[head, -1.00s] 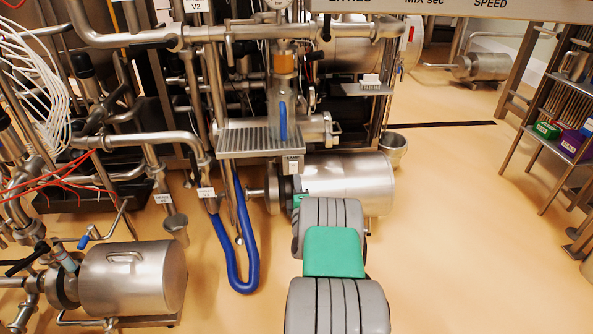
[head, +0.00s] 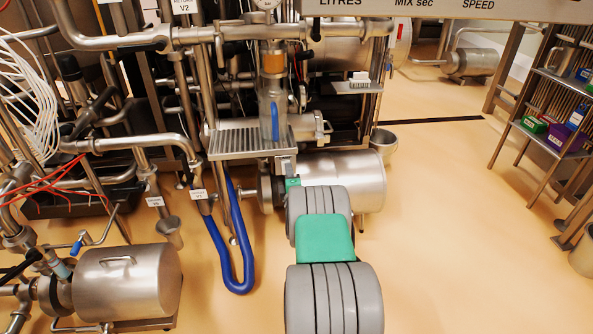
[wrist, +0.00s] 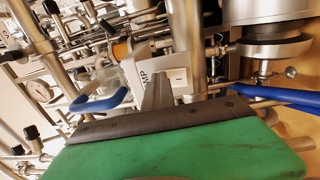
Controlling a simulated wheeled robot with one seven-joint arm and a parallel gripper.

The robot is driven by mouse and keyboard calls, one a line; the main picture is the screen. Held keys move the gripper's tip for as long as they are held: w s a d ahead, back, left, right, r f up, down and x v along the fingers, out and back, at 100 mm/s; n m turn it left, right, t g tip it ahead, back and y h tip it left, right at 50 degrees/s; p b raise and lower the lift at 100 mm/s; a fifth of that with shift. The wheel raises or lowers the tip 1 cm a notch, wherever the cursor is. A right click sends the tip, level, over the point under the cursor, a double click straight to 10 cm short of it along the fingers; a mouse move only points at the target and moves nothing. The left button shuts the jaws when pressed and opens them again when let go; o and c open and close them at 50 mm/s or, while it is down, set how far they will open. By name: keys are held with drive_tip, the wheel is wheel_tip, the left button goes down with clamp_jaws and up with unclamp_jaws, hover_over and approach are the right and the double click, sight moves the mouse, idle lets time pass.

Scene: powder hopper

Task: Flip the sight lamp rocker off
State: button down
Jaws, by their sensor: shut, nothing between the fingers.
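The lamp switch box (wrist: 183,78) is a white housing with a label whose visible letters read "MP". Its small rocker (wrist: 178,80) shows as a pale patch with a dark mark; its position is too small to tell. In the head view the box (head: 286,160) hangs at the front edge of the drip tray, partly hidden by my arm. My gripper (wrist: 157,80) is shut and empty, its grey fingertips in front of the box, beside the rocker and over the label. Contact cannot be told. In the head view my gripper (head: 291,180) is mostly hidden behind my wrist.
The slotted drip tray (head: 240,140) and sight glass (head: 272,95) are just above. A blue hose (head: 247,270) loops to the left. A steel cylinder (head: 365,180) lies behind my arm. The floor to the right is clear up to a shelf rack (head: 530,125).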

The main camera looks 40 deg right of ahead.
drive_tip(key=shift+a+r, duration=0.1)
drive_tip(key=shift+a, duration=0.05)
drive_tip(key=r+v, duration=0.2)
drive_tip(key=v, duration=1.1)
drive_tip(key=shift+s+a, duration=0.15)
drive_tip(key=shift+s, duration=0.25)
drive_tip(key=shift+r, duration=0.2)
drive_tip(key=w+a+r+m+g+y+p, duration=0.1)
drive_tip(key=w+a+r+g+y+p, duration=0.15)
drive_tip(key=a+r+y+p, duration=0.45)
drive_tip(key=w+a+r+m+g+y+p, duration=0.1)
drive_tip(key=w+a+r+g+y+p, duration=0.15)
drive_tip(key=a+r+p, duration=0.7)
drive_tip(key=s+a+r+m+g+p, duration=0.4)
drive_tip(key=s+a+r, duration=0.3)
drive_tip(key=s, duration=0.4)
drive_tip(key=s+a+r+m+g+p, duration=0.3)
drive_tip(key=s+a+r+m, duration=0.2)
drive_tip(key=s+a+r, duration=0.3)
drive_tip(key=s, duration=0.3)
drive_tip(key=shift+s+m+g+p, duration=0.35)
drive_tip(key=shift+m+g+p, duration=0.05)
